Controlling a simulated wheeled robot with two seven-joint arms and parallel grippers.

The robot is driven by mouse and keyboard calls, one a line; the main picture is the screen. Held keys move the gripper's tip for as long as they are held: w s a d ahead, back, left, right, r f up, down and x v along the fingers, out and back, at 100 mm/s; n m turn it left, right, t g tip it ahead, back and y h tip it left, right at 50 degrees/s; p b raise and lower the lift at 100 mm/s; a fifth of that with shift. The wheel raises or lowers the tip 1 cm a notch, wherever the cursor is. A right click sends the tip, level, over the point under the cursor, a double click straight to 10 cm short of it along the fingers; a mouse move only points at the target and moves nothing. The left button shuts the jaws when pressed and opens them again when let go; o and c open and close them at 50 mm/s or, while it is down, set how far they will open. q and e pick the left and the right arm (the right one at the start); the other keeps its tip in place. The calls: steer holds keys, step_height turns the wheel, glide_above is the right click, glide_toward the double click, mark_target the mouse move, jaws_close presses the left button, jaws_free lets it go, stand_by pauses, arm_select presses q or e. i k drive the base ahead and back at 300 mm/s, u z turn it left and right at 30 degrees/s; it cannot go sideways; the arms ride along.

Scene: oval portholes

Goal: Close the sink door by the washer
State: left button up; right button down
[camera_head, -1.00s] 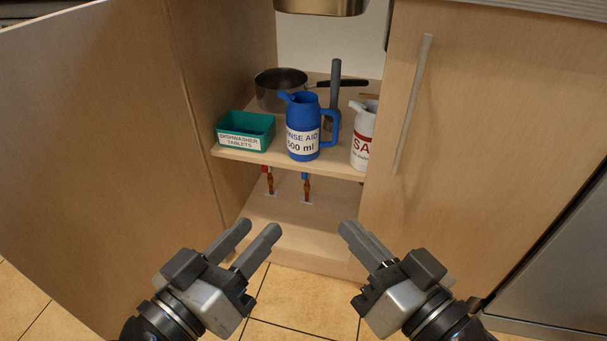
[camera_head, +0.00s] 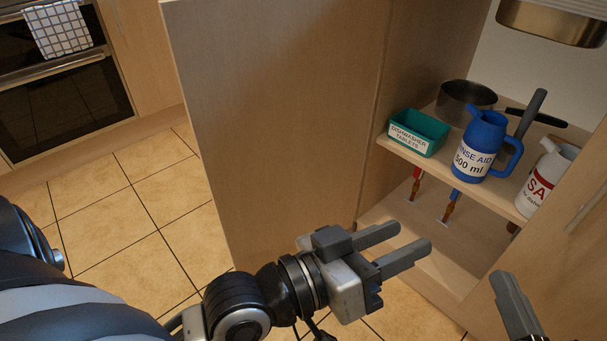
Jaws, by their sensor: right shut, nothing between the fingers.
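The sink cupboard stands open on its left side, where a light wood door (camera_head: 275,120) is swung wide out. The right-hand wood door (camera_head: 575,255) shows only in part at the right edge, with a slim handle (camera_head: 590,205); it looks closed or nearly so. My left gripper (camera_head: 414,236) is open and empty, in front of the cupboard opening and right of the open door's lower part. My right gripper (camera_head: 502,278) is shut and empty at the lower right, by the right-hand door; most of it is cut off. No washer shows now.
The cupboard shelf (camera_head: 480,193) holds a green tablet box (camera_head: 418,133), a blue rinse aid jug (camera_head: 482,145), a white salt container (camera_head: 545,180) and a pan (camera_head: 465,98). An oven (camera_head: 65,85) with a towel stands far left. Tiled floor left of the open door is free.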

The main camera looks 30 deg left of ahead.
mark_target(278, 96)
steer(key=k, duration=0.4)
steer(key=z, duration=3.25)
steer(key=k, duration=2.95)
steer(key=u, duration=1.75)
steer(key=i, duration=0.45)
